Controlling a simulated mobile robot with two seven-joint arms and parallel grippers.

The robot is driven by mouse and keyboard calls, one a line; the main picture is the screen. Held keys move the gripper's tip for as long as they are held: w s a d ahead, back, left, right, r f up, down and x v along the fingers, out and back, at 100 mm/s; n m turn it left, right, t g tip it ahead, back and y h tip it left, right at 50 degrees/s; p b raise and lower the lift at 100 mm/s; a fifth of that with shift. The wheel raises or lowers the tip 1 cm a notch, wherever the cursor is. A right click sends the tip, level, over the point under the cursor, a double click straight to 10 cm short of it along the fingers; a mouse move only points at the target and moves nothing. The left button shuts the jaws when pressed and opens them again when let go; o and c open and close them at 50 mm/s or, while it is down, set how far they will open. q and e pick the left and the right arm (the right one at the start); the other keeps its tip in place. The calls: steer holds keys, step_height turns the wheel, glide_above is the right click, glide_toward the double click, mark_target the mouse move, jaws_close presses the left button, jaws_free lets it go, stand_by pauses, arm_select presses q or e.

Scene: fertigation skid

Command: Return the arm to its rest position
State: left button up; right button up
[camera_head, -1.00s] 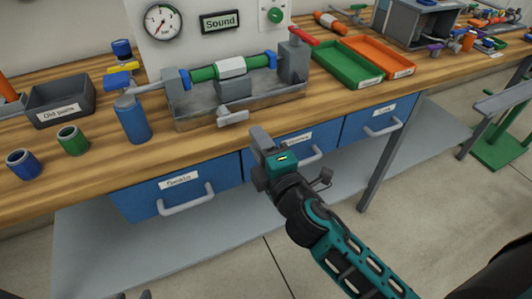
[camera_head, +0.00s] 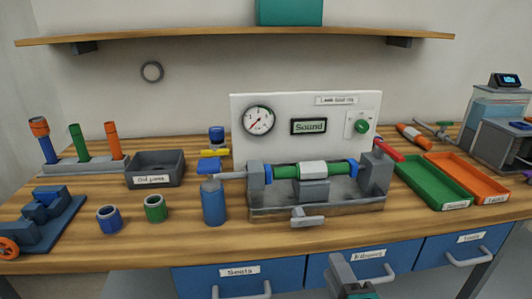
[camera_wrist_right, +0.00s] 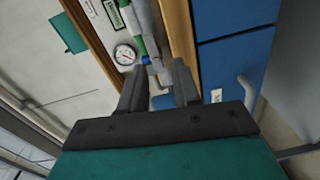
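My right gripper (camera_head: 338,268) shows at the bottom edge of the head view, in front of the blue drawers and below the bench top's front edge. Only its grey fingers and a bit of teal show there; the rest of the arm is out of frame. In the right wrist view the right gripper (camera_wrist_right: 158,85) has its two dark fingers apart with nothing held between them. Past the fingers, the test rig's gauge (camera_wrist_right: 125,54) and the blue drawer fronts (camera_wrist_right: 235,75) show. My left arm and gripper are not in view.
The wooden bench holds a test rig with a metal tray (camera_head: 330,207), a blue cylinder (camera_head: 214,203), a grey bin (camera_head: 155,171), a green tray (camera_head: 432,184) and an orange tray (camera_head: 468,180). Drawer handles (camera_head: 470,259) stick out in front. A shelf (camera_head: 220,38) hangs above.

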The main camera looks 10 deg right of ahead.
arm_select(q)
steer(key=p, duration=0.1)
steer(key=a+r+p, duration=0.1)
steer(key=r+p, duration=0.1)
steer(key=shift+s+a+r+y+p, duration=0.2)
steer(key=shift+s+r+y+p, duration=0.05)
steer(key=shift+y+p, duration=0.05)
arm_select(e)
steer(key=s+d+f+m+g+y, duration=0.1)
steer(key=s+f+m+g, duration=0.5)
steer(key=s+f+m, duration=0.4)
step_height(320, 180, down, 5)
steer(key=m, duration=0.4)
steer(key=shift+s+m+g, duration=0.3)
steer(key=shift+s+g, duration=0.05)
steer(key=shift+g, duration=0.05)
steer(key=shift+r, duration=0.1)
